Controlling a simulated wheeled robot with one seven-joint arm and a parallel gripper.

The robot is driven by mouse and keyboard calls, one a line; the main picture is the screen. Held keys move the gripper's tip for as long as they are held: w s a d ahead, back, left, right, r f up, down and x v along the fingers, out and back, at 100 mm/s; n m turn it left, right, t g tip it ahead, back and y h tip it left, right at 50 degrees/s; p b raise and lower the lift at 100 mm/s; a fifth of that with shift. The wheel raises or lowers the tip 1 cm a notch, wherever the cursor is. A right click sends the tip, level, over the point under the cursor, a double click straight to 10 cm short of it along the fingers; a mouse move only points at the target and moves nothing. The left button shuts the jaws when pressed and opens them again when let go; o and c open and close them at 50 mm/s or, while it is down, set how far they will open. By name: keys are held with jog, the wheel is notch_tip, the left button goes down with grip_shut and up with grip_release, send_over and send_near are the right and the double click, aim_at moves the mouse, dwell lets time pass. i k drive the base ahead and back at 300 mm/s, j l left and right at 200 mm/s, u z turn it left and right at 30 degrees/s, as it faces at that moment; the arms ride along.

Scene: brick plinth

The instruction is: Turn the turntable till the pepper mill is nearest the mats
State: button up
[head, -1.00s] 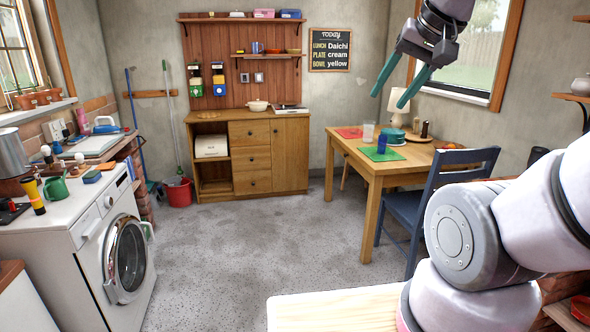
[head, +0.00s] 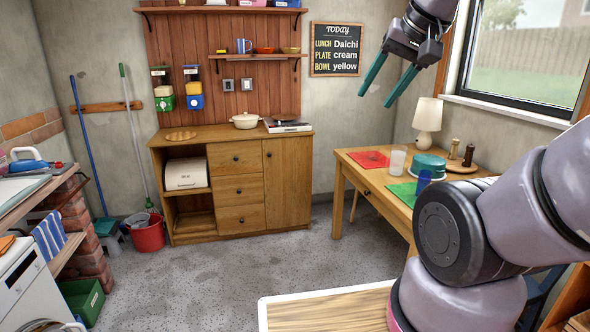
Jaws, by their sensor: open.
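On the wooden table at the right, a round wooden turntable (head: 463,169) is partly hidden behind a teal round tin (head: 428,165). Two mills stand upright on its far side: a dark one, which looks like the pepper mill (head: 468,156), and a lighter brown mill (head: 454,148) just left of it. A red mat (head: 368,160) and a green mat (head: 403,192) lie at the table's left and front, with the tin between them and the mills. My gripper (head: 377,93) is open and empty, raised in the air, apart from everything on the table.
A clear glass (head: 397,161) and a blue cup (head: 424,182) stand by the mats. A white lamp (head: 428,118) is at the table's back. The wooden cabinet (head: 236,197) stands against the back wall. The grey floor (head: 230,270) in the middle is clear.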

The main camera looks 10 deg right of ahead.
aim_at(455, 166)
jog(key=i+z, duration=0.15)
jog(key=i, duration=0.4)
jog(key=i+j+z, duration=0.1)
jog(key=i, duration=0.45)
jog(key=i+j+z, duration=0.15)
jog(key=i, duration=0.35)
jog(key=i+j+z, duration=0.25)
jog(key=i+z, duration=0.2)
jog(key=i+j+z, duration=0.85)
jog(key=k+j, duration=0.1)
